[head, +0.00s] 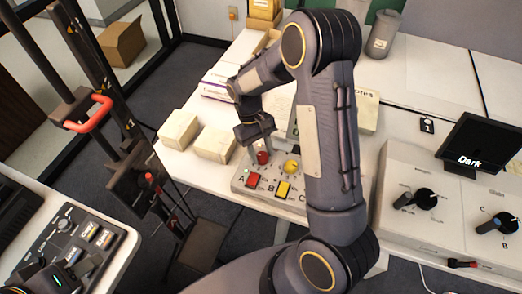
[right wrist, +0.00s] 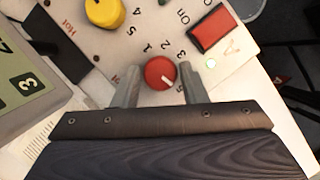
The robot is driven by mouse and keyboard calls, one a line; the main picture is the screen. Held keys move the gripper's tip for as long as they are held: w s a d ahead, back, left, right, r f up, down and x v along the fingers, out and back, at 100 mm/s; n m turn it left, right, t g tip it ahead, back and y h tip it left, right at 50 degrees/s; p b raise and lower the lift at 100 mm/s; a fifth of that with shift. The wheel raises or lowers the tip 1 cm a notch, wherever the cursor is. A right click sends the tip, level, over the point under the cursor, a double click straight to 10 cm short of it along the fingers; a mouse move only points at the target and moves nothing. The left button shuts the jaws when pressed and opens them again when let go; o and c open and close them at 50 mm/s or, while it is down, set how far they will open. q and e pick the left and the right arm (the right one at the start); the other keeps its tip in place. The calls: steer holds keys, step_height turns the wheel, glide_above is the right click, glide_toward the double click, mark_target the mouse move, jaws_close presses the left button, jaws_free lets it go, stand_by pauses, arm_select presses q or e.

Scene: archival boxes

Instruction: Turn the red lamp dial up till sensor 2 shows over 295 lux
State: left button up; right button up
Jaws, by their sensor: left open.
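The red dial (head: 262,157) is a round knob on the pale control panel (head: 240,183), with a yellow knob (head: 291,166) to its right. In the right wrist view the red dial (right wrist: 160,73) has a white pointer mark toward its lower right. My right gripper (head: 256,138) is over the dial, its fingers one on each side with slim gaps, so it looks open around the dial. My left gripper (head: 64,272) is at the lower left, open, far from the dial and partly cut off. No lux reading of sensor 2 is legible.
Pale boxes (head: 214,144) stand left of the panel. A black screen reading "Dark" (head: 482,146) stands on another console at right. A second button console (head: 70,240) is at lower left.

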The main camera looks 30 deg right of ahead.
steer(key=shift+o, duration=1.4)
steer(key=v, duration=0.7)
steer(key=shift+r, duration=0.35)
steer(key=shift+w, duration=0.15)
steer(key=s+r+m+t+y, duration=0.1)
steer(key=s+r+t+y, duration=0.3)
steer(key=s+r, duration=0.55)
steer(key=s+a+t, duration=0.2)
steer(key=s+t, duration=0.1)
steer(key=s, duration=0.2)
steer(key=s+a+m+t, duration=0.1)
steer(key=s+a+t, duration=0.1)
steer(key=s, duration=0.4)
steer(key=shift+r+m+t, duration=0.3)
steer(key=shift+r+t, duration=0.05)
steer(key=shift+t, duration=0.15)
